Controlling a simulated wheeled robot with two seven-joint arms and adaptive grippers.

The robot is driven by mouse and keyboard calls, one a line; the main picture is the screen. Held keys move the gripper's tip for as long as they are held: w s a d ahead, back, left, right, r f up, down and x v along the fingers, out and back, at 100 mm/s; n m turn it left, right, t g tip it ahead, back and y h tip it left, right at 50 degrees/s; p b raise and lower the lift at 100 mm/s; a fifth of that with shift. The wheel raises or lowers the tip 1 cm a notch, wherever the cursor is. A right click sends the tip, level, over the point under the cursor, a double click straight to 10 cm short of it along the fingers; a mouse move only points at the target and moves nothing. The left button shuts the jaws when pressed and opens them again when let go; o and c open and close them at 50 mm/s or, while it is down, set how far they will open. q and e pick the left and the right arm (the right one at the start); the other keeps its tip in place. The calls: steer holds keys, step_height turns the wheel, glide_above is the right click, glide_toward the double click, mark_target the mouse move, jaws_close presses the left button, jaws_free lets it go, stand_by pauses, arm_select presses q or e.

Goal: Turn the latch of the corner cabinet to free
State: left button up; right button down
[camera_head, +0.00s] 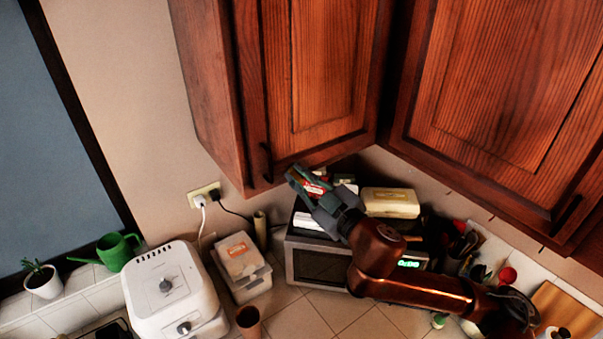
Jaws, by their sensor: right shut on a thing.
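The corner cabinet (316,70) hangs at top centre, with a dark wood door that is shut. A dark vertical handle (266,160) is at the door's lower left. My right gripper (293,174) reaches up from the lower right to the cabinet's bottom edge, just right of the handle. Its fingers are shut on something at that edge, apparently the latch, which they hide. I cannot make out which way the latch is turned. A red and white patch shows by the fingers; I cannot tell if it lies behind them. My left gripper is not in view.
A second wall cabinet (510,80) is at right. Below are a microwave (320,267) with items on top, including a cream box (390,202), a white appliance (170,290), a lidded container (242,265) and a brown cup (248,320). Utensils crowd the right.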

steer(key=shift+s+a+f+n, duration=0.25)
steer(key=shift+f+n, duration=0.35)
steer(key=shift+n, duration=1.4)
steer(key=shift+s+a+f+n, duration=0.25)
steer(key=shift+f+n, duration=0.4)
steer(key=shift+n, duration=1.35)
steer(key=shift+s+a+f+n, duration=0.15)
steer(key=shift+a+f+n, duration=0.35)
steer(key=shift+n, duration=1.5)
steer(key=shift+d+f, duration=0.15)
steer(key=c, duration=1.9)
jaws_free()
steer(key=shift+c, duration=0.2)
steer(key=v, duration=0.7)
steer(key=shift+s+d, duration=0.2)
